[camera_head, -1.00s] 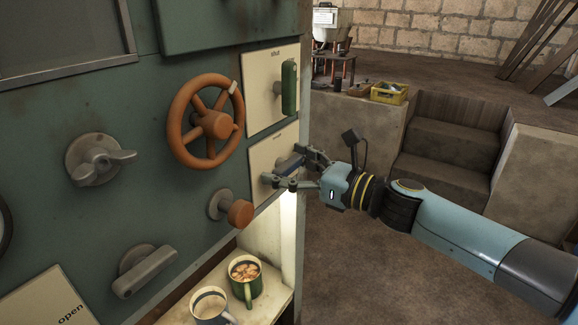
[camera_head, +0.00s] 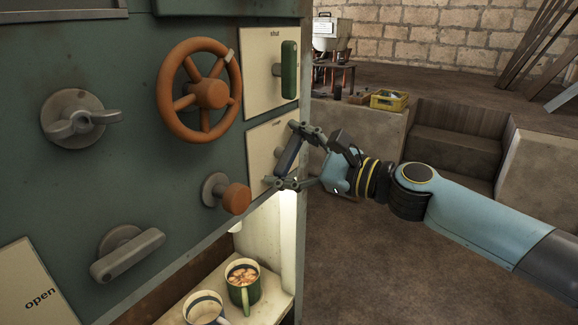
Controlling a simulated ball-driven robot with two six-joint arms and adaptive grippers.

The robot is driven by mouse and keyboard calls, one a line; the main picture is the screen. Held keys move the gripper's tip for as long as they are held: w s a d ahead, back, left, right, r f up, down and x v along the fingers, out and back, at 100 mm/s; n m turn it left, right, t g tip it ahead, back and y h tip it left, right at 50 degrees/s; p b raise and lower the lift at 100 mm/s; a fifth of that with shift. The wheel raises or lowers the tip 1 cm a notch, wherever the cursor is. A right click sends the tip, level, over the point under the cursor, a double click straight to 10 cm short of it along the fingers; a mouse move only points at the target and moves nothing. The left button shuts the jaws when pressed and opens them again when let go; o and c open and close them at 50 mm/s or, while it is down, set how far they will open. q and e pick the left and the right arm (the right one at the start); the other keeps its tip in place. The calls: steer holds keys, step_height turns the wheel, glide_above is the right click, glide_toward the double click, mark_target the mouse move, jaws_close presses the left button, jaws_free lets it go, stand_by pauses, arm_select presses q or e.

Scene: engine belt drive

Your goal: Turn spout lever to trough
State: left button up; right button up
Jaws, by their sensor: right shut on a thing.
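The spout lever (camera_head: 289,155) is a dark blue-grey bar on the lower cream plate (camera_head: 258,150) at the panel's right edge. It stands steeply, leaning a little to the right at its top. My right gripper (camera_head: 293,157) is shut on the lever, one finger near its upper end and one near its lower end. The fingers hide part of the lever and of the plate's lettering, which I cannot read. My left gripper is not in view.
An orange handwheel (camera_head: 207,94), a green lever (camera_head: 289,70) on a plate marked "shut", an orange knob (camera_head: 236,198) and two grey handles (camera_head: 80,122) (camera_head: 128,257) stick out from the panel. Two mugs (camera_head: 244,287) (camera_head: 205,308) stand in the lit recess below. Open floor lies right.

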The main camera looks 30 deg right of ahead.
steer(key=n+b, duration=0.2)
steer(key=n, duration=0.3)
steer(key=shift+n+b, duration=0.3)
steer(key=shift+b, duration=0.1)
steer(key=shift+n+b, duration=0.95)
steer(key=shift+n, duration=1.35)
steer(key=o, duration=1)
steer(key=shift+c, duration=0.2)
